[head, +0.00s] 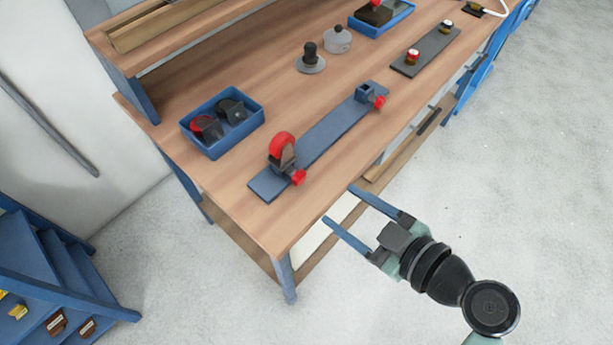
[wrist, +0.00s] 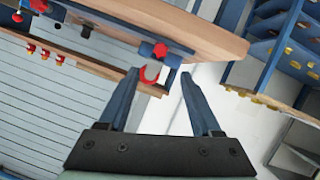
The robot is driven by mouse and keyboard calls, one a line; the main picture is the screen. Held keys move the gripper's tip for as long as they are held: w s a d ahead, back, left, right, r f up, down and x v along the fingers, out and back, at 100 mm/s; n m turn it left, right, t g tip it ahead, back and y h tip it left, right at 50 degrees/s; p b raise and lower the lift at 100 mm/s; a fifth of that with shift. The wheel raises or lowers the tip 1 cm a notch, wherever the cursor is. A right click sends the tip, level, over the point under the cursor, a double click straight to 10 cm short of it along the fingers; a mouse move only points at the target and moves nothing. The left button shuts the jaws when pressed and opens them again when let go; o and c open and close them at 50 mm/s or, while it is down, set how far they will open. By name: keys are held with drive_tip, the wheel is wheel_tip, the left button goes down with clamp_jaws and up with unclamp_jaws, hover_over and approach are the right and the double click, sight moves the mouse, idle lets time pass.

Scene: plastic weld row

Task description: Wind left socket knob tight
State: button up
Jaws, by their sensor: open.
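The left socket's red knob (head: 298,177) is on the near side of a long blue-grey plate (head: 325,145) on the bench. A dark part with a red curved top (head: 282,147) stands upright in that socket. My gripper (head: 340,204) is open and empty, off the bench's front edge, with its fingers toward the bench. It is apart from the knob, to its lower right. In the wrist view, which looks upside down, the knob (wrist: 160,50) and the red curved top (wrist: 149,74) show beyond the fingertips (wrist: 158,72). The right socket's red knob (head: 379,102) is farther along the plate.
A blue bin (head: 217,152) with dark and red parts stands behind the plate. A grey plug-like piece (head: 311,62), a grey lidded piece (head: 338,38) and a dark strip with knobs (head: 428,52) are farther right. Blue shelving (head: 50,270) stands lower left. The floor at right is clear.

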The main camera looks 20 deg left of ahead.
sight(302, 179)
drive_tip(key=x, duration=1.1)
clamp_jaws()
